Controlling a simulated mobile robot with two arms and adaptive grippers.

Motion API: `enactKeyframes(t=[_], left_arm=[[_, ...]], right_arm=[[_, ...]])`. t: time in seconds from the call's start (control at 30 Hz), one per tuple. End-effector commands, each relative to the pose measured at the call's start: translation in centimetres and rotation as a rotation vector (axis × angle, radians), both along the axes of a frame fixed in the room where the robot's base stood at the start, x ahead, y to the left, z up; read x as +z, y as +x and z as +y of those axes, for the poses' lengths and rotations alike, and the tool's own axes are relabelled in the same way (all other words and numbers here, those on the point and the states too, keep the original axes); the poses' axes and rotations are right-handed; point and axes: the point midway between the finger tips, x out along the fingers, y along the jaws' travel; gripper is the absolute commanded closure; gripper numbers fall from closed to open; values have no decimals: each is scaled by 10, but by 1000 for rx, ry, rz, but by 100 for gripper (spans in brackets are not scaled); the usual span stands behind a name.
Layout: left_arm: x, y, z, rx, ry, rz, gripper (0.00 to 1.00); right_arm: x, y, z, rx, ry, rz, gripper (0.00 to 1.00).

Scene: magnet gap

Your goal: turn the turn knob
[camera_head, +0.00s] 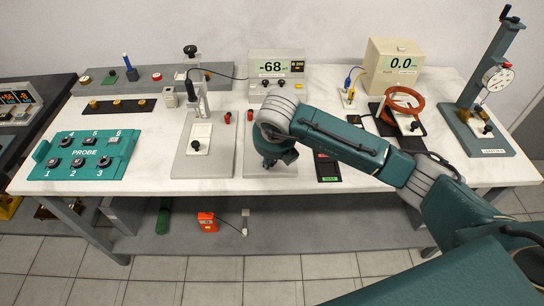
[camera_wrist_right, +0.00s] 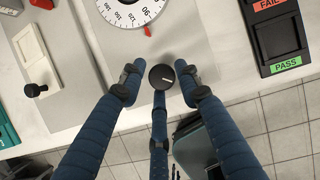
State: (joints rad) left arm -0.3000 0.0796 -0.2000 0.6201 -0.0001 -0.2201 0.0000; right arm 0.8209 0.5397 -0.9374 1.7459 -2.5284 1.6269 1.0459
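The turn knob (camera_wrist_right: 161,77) is a round black knob with a white line on its top, in the right wrist view. A white dial (camera_wrist_right: 130,12) with numbers and a red pointer mark lies just above it on a grey plate. My right gripper (camera_wrist_right: 160,84) has blue fingers spread on the knob's left and right, with small gaps showing. A third finger comes from below, close to the knob; I cannot tell if it touches. In the head view my right gripper (camera_head: 269,161) hangs over the front of the table, and the hand hides the knob and dial. My left gripper is out of view.
A black tray with FAIL and PASS labels (camera_wrist_right: 282,38) lies to the right. A grey plate with a white pad and small black knob (camera_head: 201,138) stands to the left. A teal PROBE board (camera_head: 84,152) is farther left. The table's front edge is close to the gripper.

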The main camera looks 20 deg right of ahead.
Motion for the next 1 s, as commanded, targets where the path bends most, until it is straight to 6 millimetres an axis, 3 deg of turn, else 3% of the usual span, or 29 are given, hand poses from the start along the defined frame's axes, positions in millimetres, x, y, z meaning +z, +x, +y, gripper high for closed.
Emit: enactKeyframes(t=[0.33, 0.47, 0.8, 1.0], left_arm=[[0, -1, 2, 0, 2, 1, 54], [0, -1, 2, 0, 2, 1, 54], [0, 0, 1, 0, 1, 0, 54], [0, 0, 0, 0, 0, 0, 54]], right_arm=[[-1, -2, 0, 1, -2, 5, 54], [8, -5, 0, 1, -2, 4, 54], [72, -30, 6, 3, 0, 0, 54], [101, -42, 8, 3, -1, 1, 54]])
